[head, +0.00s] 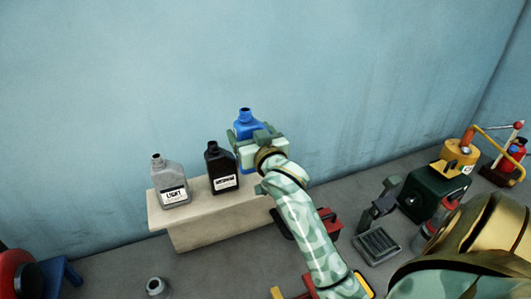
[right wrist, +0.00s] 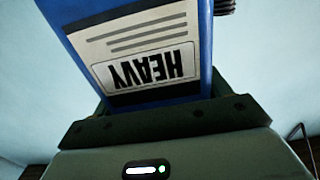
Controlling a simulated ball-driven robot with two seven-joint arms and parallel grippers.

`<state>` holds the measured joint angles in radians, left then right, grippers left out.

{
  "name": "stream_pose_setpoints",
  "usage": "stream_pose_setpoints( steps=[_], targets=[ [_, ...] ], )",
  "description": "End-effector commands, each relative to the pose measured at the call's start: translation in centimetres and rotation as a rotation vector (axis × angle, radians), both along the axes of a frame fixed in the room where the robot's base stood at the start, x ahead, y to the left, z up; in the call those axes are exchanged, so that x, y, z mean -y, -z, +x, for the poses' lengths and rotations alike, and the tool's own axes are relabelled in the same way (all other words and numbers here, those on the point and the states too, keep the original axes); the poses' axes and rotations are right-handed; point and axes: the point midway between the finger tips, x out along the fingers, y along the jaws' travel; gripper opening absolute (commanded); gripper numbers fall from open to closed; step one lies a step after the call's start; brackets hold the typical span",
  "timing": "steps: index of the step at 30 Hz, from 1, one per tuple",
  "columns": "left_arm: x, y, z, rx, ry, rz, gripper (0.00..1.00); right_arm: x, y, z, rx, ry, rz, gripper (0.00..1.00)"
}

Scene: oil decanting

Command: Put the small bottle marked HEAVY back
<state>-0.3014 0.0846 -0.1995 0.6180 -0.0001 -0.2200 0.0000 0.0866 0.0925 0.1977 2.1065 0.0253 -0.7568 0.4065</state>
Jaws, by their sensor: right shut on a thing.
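The blue bottle (head: 246,120) is upright at the right end of the beige ledge (head: 190,230). In the right wrist view its label (right wrist: 140,62) reads HEAVY, upside down in the picture. My right gripper (head: 258,140) is shut on it from the front. The gripper (right wrist: 165,122) also shows across the bottle in the right wrist view. My left gripper is not in view.
A grey bottle marked LIGHT (head: 170,182) and a black bottle (head: 221,168) stand on the ledge to the left. The blue wall (head: 120,100) is close behind. A dark green machine (head: 432,192) and a yellow oil can (head: 458,157) stand at the right.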

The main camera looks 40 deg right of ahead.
Motion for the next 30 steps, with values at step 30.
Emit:
stream_pose_setpoints(
  steps=[30],
  targets=[
    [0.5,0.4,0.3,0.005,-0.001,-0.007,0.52,9.5,11.6,5.2,0.003,-0.001,0.000,0.38]
  ],
)
